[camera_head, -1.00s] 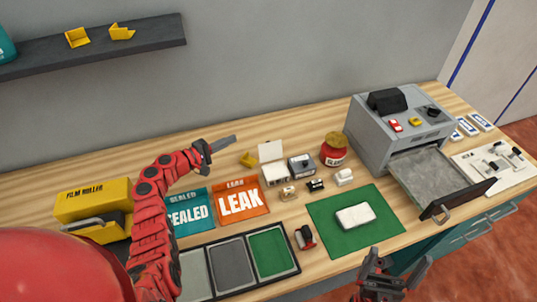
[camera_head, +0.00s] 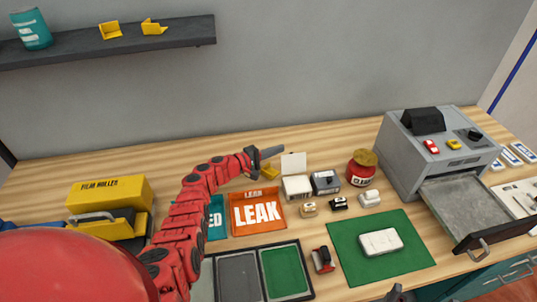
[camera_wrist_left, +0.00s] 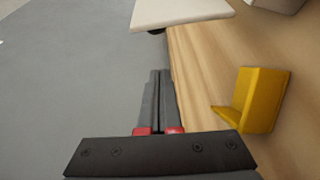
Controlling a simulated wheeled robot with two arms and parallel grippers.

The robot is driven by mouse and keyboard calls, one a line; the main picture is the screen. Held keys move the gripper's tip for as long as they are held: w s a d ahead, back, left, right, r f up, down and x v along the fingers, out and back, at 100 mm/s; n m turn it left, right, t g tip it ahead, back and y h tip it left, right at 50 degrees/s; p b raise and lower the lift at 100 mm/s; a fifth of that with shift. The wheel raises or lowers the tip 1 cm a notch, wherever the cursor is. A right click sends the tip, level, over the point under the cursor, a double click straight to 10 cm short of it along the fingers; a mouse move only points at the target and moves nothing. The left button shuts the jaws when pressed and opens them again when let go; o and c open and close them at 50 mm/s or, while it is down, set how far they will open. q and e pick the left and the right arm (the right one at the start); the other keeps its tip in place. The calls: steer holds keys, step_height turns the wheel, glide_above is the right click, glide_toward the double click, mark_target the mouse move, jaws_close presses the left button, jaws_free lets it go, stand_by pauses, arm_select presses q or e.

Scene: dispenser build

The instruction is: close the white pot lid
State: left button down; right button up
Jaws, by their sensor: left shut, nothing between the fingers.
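In the left wrist view the shut fingers (camera_wrist_left: 160,100) point toward a pale panel (camera_wrist_left: 182,12), which looks like the lid; contact cannot be told. Only a dark tip of my right gripper (camera_head: 395,293) shows at the bottom edge.
A yellow bracket (camera_head: 268,170) lies just left of the pot; it is also in the left wrist view (camera_wrist_left: 255,100). A grey box (camera_head: 325,182) and a red jar (camera_head: 361,170) stand right of the pot. The wall is behind.

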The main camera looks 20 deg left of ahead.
mark_target(293, 162)
arm_select(q)
steer(key=shift+x, duration=0.85)
steer(key=shift+s+d+r+p, duration=0.2)
steer(key=shift+s+p, duration=0.05)
steer(key=shift+p, duration=0.3)
steer(key=shift+s+d+r+p, duration=0.3)
steer(key=shift+s+d+p, duration=0.25)
steer(key=shift+s+p, duration=0.45)
steer(key=shift+s+d+p, duration=0.35)
steer(key=shift+s+p, duration=0.05)
steer(key=shift+p, duration=0.2)
steer(key=shift+f, duration=0.1)
